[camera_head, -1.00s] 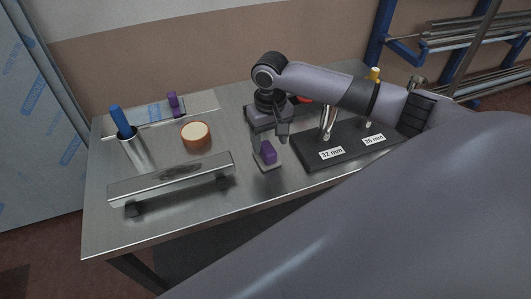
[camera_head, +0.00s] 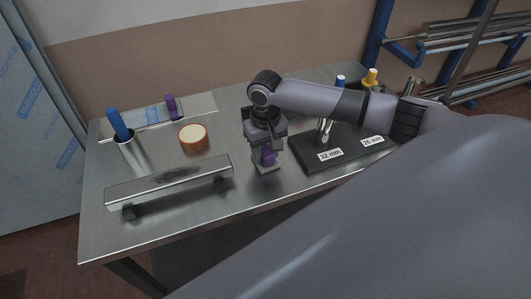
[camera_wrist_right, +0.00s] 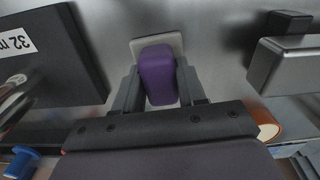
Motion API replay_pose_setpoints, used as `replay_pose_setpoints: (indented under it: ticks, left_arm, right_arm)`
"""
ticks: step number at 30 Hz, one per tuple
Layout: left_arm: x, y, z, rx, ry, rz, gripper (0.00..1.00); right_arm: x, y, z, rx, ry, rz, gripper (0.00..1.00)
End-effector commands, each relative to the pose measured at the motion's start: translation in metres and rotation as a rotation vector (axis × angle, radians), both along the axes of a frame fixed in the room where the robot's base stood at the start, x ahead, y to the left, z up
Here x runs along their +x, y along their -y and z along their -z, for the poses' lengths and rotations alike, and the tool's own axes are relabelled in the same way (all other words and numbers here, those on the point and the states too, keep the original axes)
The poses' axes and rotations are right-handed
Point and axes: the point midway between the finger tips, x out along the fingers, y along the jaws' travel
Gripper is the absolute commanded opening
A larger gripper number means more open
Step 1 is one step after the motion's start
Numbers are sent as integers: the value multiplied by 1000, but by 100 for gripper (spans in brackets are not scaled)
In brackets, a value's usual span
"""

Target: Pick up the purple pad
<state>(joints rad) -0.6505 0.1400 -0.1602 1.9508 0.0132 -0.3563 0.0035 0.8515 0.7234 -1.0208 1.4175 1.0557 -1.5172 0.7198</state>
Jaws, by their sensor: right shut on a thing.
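The purple pad (camera_head: 268,157) stands on a small light plate (camera_head: 266,170) near the middle of the metal table, and its lower part shows below my right gripper (camera_head: 266,155). In the right wrist view the purple pad (camera_wrist_right: 157,74) sits between the two fingers of my right gripper (camera_wrist_right: 158,88), which is shut on it. The light plate (camera_wrist_right: 174,41) shows just beyond the pad there. I cannot tell whether the pad touches the plate. My left gripper is not in view.
A black block labelled 32 mm and 26 mm (camera_head: 347,152) stands right of the gripper. A metal bar on feet (camera_head: 168,182), an orange roll (camera_head: 193,138), and a metal cup with a blue handle (camera_head: 119,125) are left. Another purple piece (camera_head: 171,104) stands on a plate behind.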

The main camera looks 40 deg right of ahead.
Motion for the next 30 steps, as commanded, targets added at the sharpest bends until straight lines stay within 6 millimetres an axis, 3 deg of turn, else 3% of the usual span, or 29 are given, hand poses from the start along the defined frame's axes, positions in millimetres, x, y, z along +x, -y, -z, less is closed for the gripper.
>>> replay_pose_setpoints:
  ticks: [5, 8, 21, 30]
  left_arm:
    - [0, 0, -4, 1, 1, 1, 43]
    - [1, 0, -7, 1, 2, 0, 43]
    - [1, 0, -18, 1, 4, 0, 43]
    - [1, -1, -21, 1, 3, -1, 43]
  right_arm:
    - [1, 0, -20, 1, 4, 0, 9]
    - [2, 0, -42, 2, 6, 0, 9]
    - [1, -1, -162, 2, 5, 0, 9]
    - [1, -1, -198, 3, 1, 0, 9]
